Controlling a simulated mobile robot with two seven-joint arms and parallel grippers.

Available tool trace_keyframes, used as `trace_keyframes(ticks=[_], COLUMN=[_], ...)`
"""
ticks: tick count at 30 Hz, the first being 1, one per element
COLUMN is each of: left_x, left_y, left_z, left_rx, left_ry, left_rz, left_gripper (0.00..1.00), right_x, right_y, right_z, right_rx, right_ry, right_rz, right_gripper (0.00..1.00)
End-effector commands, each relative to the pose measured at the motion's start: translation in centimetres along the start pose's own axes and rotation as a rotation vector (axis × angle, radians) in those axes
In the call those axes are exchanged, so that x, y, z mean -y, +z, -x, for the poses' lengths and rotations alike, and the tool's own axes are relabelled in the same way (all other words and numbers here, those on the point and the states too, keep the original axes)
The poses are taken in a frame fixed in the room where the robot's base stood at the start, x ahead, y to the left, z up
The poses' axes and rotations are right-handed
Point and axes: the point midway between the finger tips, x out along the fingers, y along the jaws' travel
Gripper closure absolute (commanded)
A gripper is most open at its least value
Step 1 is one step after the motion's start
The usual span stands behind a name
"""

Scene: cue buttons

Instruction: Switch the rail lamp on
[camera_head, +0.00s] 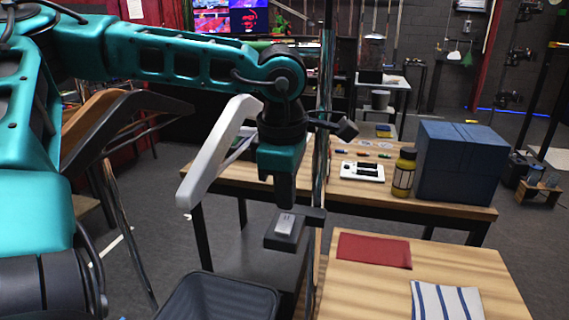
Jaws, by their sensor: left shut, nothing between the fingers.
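A small dark box with a pale grey rocker-like switch (285,225) on top is attached by a short bracket to a vertical shiny rail (321,180). My left gripper (284,202) points down, shut and empty, just above the switch in the picture. I cannot tell whether its tips touch the switch. A small dark head (346,129) sits on the rail higher up, beside my wrist. It may be the lamp, and I see no clear glow on it. My right gripper is out of view.
A near wooden table (460,262) holds a red cloth (373,250) and a striped cloth (446,301). A far table holds a blue box (461,165) and a yellow bottle (403,172). A dark bin (215,297) stands below. A pale slanted bar (212,160) is close left of my wrist.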

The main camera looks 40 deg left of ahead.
Motion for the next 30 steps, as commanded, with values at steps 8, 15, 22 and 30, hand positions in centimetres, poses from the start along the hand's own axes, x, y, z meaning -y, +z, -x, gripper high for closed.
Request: trace_keyframes(ticks=[8,15,22,30], left_x=[0.0,0.0,-0.1,-0.5], left_y=[0.0,0.0,0.0,-0.1], left_z=[-2.2,-2.3,-2.8,-3.9], left_rx=[0.000,0.001,-0.004,-0.005], left_ry=[0.000,0.001,-0.031,-0.202], left_rz=[0.000,0.000,0.001,0.002], left_gripper=[1.00,1.00,1.00,1.00], right_x=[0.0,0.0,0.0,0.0], right_y=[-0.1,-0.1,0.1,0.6], right_z=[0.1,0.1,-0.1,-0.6], right_rx=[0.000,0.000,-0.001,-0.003], right_ry=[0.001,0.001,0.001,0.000], right_rz=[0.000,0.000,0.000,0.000], right_gripper=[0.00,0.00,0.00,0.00])
